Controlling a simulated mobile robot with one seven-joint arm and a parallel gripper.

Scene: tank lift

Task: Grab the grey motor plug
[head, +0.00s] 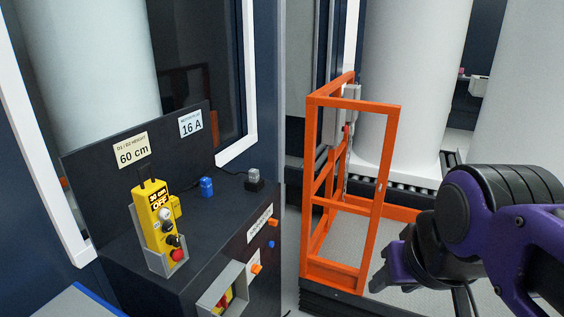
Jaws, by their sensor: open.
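A small grey plug (254,177) stands at the back right corner of the dark console top (222,213). It sits on a black base, and a dark cable lies beside it. A blue plug (207,187) stands to its left, apart from it. My gripper (384,270) is at the right, in front of the orange frame in the picture and well away from the grey plug. It is open, and nothing shows between its fingers. My purple and black arm hides part of the floor behind it.
A yellow control box (157,222) stands in a grey holder on the console. A dark back panel (85,170) carries labels "60 cm" and "16 A". An orange lift frame (312,190) stands right of the console. White tanks (410,90) rise behind.

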